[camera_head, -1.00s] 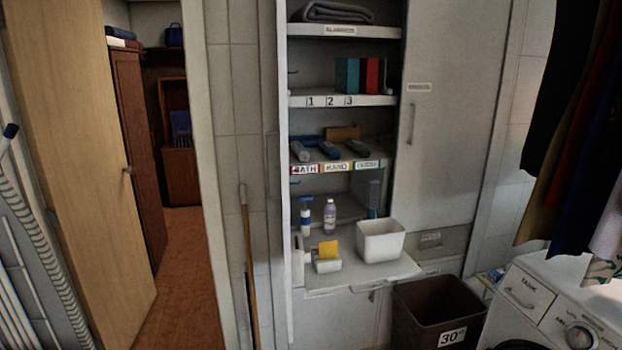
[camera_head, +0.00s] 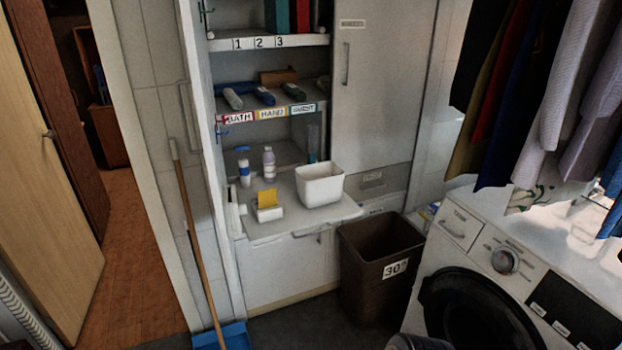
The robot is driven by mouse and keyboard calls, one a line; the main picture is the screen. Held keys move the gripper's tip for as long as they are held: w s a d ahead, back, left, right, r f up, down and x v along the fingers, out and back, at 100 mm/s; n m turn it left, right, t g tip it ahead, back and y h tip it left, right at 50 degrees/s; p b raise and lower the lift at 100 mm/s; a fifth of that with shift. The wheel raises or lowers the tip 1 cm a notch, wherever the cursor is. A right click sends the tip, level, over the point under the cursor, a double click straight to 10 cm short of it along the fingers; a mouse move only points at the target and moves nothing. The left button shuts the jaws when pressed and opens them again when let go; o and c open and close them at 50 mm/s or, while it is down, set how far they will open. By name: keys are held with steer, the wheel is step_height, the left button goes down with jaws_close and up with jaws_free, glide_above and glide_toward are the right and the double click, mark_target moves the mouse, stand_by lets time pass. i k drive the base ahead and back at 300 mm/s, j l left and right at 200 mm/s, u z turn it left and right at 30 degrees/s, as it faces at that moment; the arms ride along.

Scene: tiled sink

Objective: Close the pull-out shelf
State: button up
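The white pull-out shelf (camera_head: 275,226) sticks out from the tall cabinet at about waist level, with a handle (camera_head: 314,232) under its front edge. On it stand a white tub (camera_head: 320,190) at the right and a small white box with a yellow card or sponge (camera_head: 268,208) near the front left. A white-and-blue bottle (camera_head: 244,172) and a clear, purplish bottle (camera_head: 269,165) stand farther back. My gripper is not in view.
A washing machine (camera_head: 480,300) is at the right. A broom (camera_head: 195,235) and blue dustpan (camera_head: 222,337) are at the left. Dark floor lies in front.

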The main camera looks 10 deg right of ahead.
mark_target(297, 219)
steer(key=i+j+z, duration=0.15)
steer(key=i, duration=0.75)
